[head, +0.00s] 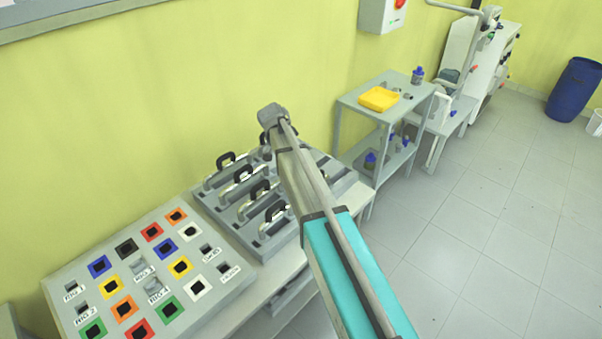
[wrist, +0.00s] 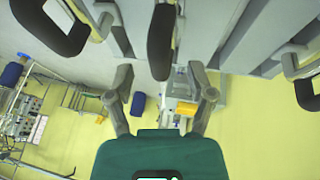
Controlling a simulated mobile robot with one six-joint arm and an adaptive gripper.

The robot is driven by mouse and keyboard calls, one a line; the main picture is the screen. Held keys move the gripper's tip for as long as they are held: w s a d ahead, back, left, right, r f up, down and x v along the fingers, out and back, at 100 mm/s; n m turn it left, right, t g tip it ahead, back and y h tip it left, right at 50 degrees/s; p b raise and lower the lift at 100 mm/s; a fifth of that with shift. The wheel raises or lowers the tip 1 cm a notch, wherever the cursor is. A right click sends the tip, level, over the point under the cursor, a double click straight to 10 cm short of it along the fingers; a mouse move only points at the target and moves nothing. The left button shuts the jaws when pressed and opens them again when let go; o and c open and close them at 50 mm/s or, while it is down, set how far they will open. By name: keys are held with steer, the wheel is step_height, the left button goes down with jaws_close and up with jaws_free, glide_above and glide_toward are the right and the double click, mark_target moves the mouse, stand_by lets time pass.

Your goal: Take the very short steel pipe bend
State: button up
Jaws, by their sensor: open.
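Several metal pipe pieces with black arched handles lie in the grey slotted rack (head: 262,248) on the bench in the head view. Which one is the very short steel pipe bend I cannot tell, as my arm covers part of the rack. In the wrist view my gripper (wrist: 164,78) is open, with its two fingers apart and nothing held. A black handle (wrist: 160,42) shows between and beyond the fingertips; I cannot tell if they touch it. Other black handles show at the upper left (wrist: 48,28) and right (wrist: 306,92).
A panel of coloured sockets and labelled switches (head: 218,290) stands left of the rack. A grey shelf table (head: 352,103) with a yellow tray (head: 379,98) and blue-capped bottles stands to the right. A blue barrel (head: 575,90) is far right. The tiled floor is open.

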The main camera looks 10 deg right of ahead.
steer(key=shift+b+x, duration=0.85)
steer(key=shift+x, duration=0.4)
steer(key=shift+a, duration=0.1)
steer(key=shift+c, duration=0.2)
jaws_close()
